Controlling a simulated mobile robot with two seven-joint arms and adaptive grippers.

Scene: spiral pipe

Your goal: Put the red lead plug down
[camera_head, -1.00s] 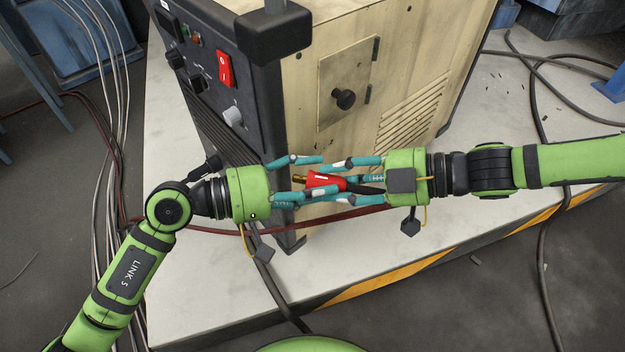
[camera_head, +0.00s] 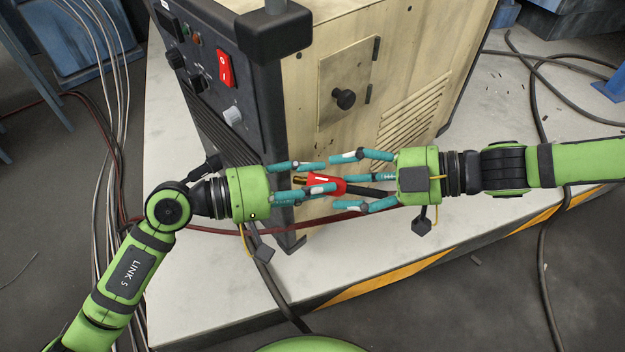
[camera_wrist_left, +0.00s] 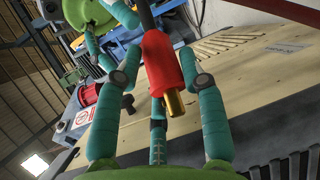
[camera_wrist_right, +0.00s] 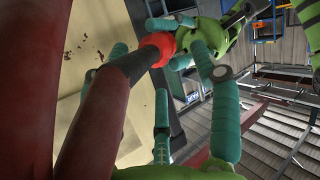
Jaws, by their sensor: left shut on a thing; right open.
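The red lead plug (camera_head: 328,184) has a red sleeve, a brass tip and a dark cable. It is held in the air in front of the welding machine (camera_head: 400,75). My left gripper (camera_head: 325,178) is shut on the plug, which also shows in the left wrist view (camera_wrist_left: 162,62), brass tip towards the palm. My right gripper (camera_head: 358,182) is open around the dark cable (camera_head: 370,191) behind the red sleeve. In the right wrist view the red sleeve (camera_wrist_right: 157,46) shows beyond the fingers. Fingers partly hide the plug in the head view.
The machine stands on a pale platform (camera_head: 205,290) with a black and yellow striped edge (camera_head: 385,276). Its dark panel has a red switch (camera_head: 225,69). Several cables (camera_head: 118,110) run along the left. The platform's front left is mostly clear.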

